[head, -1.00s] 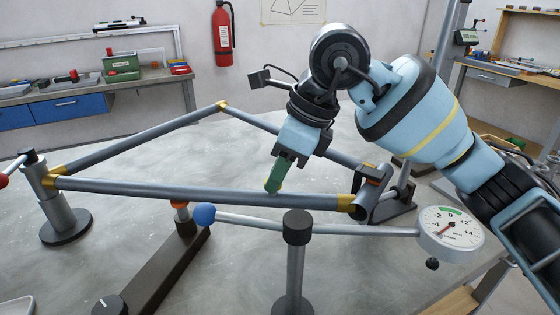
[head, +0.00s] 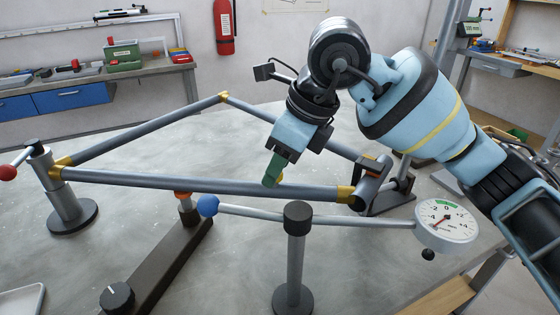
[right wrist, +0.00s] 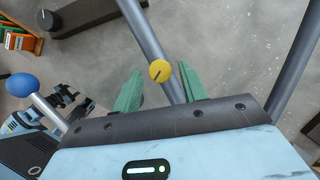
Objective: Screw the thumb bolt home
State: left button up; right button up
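The thumb bolt's round yellow head (right wrist: 160,71), with a dark slot line, shows in the right wrist view in front of a grey tube. My right gripper (right wrist: 160,90) has its two green fingers apart, one on each side of the head, with gaps at both sides. In the head view, my right gripper (head: 272,178) points down at the front tube of the frame (head: 200,184). The bolt's shank and seat are hidden. My left gripper is not identifiable in either view.
A dial gauge (head: 447,228) sits at the right end of a blue-balled lever (head: 208,206) before the frame. A black-capped post (head: 297,255) and a dark bar with a knob (head: 118,297) stand nearby. A red-balled handle (head: 8,172) is at left.

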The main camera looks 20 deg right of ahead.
jog(key=shift+o, duration=0.3)
jog(key=shift+r, duration=0.1)
jog(key=v, duration=0.7)
jog(key=shift+r, duration=0.3)
jog(key=shift+s+d+p, duration=0.1)
jog(key=shift+p, duration=0.2)
